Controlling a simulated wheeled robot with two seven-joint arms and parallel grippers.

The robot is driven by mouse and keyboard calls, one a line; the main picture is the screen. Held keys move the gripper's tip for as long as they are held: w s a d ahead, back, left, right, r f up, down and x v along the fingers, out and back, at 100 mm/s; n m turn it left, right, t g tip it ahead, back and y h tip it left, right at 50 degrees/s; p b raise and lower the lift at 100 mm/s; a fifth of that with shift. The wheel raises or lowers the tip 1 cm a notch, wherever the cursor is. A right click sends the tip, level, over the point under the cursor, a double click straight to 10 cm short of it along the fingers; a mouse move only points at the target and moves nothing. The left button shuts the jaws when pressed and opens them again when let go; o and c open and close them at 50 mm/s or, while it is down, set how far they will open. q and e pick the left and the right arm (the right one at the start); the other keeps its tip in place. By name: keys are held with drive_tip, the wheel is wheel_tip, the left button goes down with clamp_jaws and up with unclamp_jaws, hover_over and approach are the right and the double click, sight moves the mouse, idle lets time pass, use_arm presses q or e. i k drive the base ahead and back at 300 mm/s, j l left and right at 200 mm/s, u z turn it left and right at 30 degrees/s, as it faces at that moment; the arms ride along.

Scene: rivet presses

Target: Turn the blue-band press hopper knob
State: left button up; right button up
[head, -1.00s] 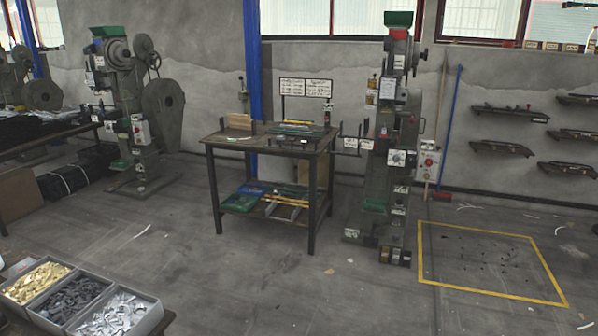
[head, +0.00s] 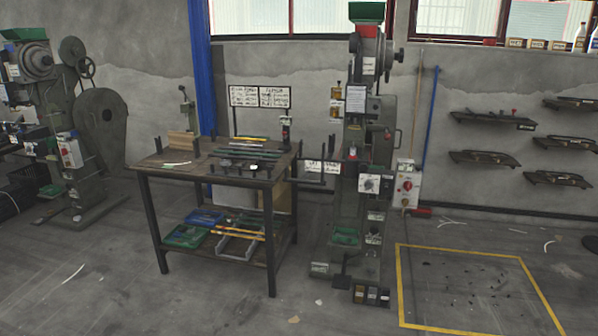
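A left press (head: 98,160) stands at the left edge, grey-green, with a green hopper (head: 24,34) on top and a bit of blue below the hopper at the frame edge. It has a large round wheel cover and a handwheel. Its hopper knob is too small to tell. A right press (head: 372,150) stands right of the centre table, with a green hopper (head: 366,12), a red band (head: 368,31) under it and a dark knob (head: 398,55) sticking out to the right near its top. Neither of my grippers is in view.
A dark worktable (head: 160,174) with tools and a lower shelf stands between the presses. A yellow floor outline (head: 460,249) lies at the right, below wall shelves (head: 484,119). The grey floor in front is mostly open.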

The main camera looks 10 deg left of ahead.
sight(47, 61)
drive_tip(key=i+u, duration=0.45)
drive_tip(key=i, duration=0.25)
drive_tip(key=i+l+u, duration=0.25)
drive_tip(key=i+u, duration=0.15)
drive_tip(key=i, duration=0.3)
drive_tip(key=i+j+u, duration=0.2)
drive_tip(key=i+u, duration=0.2)
drive_tip(key=i, duration=0.15)
drive_tip(key=i+u, duration=0.45)
drive_tip(key=i, duration=0.15)
drive_tip(key=i+l+u, duration=0.15)
drive_tip(key=i+u, duration=0.25)
drive_tip(key=i, duration=0.15)
drive_tip(key=i+u, duration=0.35)
drive_tip(key=i, duration=0.4)
drive_tip(key=i+l+u, duration=0.1)
drive_tip(key=i+u, duration=0.2)
drive_tip(key=i, duration=0.4)
drive_tip(key=i+j, duration=0.1)
drive_tip(key=i, duration=1.3)
drive_tip(key=i+z, duration=0.7)
drive_tip(key=i+j+z, duration=0.1)
drive_tip(key=z, duration=0.25)
drive_tip(key=i+l+z, duration=0.15)
drive_tip(key=i+z, duration=0.7)
drive_tip(key=i+l, duration=0.15)
drive_tip(key=i, duration=0.15)
drive_tip(key=i+l+z, duration=0.15)
drive_tip(key=i, duration=0.1)
